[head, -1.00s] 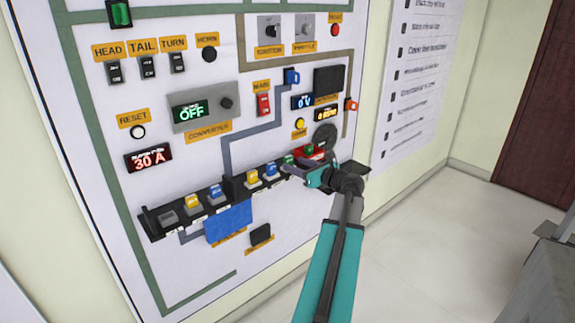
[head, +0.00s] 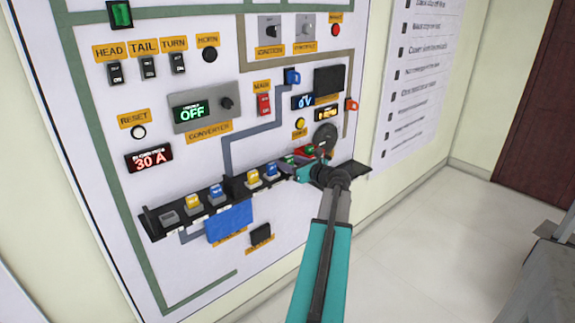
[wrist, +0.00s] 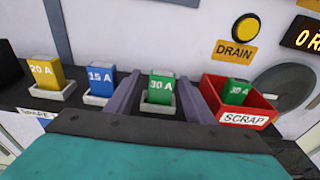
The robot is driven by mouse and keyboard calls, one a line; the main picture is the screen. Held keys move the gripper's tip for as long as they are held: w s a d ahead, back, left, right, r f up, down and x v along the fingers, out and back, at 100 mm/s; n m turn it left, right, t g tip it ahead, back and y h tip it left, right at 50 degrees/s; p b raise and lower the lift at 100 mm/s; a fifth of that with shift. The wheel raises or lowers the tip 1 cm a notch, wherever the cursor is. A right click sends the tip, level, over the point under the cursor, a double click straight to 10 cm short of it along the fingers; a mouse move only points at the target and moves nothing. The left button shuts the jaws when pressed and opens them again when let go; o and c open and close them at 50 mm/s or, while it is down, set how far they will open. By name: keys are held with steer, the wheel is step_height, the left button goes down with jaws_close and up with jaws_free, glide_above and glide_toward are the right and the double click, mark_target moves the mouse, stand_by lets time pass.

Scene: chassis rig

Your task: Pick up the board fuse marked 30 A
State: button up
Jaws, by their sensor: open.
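A green fuse marked 30 A (wrist: 161,88) stands upright in a pale socket on the board's dark shelf, and its top also shows in the head view (head: 288,158). My gripper (wrist: 166,84) is open, with one finger on each side of this fuse; whether either finger touches it I cannot tell. In the head view my gripper (head: 296,169) is at the right part of the shelf and partly hides it. A second green 30 A fuse (wrist: 237,92) sits tilted in the red scrap bin (wrist: 264,104), just right of my right finger.
A blue 15 A fuse (wrist: 101,84) and a yellow 20 A fuse (wrist: 45,76) stand in sockets to the left. A yellow DRAIN button (wrist: 245,29) is above the bin. The board's display (head: 150,158) reads 30 A.

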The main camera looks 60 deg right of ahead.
steer(key=c, duration=1.1)
steer(key=shift+r, duration=1.85)
steer(key=s+a+b, duration=0.8)
steer(key=a, duration=0.3)
steer(key=shift+s+r+b, duration=0.15)
steer(key=shift+r+b, duration=0.15)
steer(key=b, duration=0.3)
steer(key=shift+s+a, duration=0.25)
steer(key=shift+a, duration=0.05)
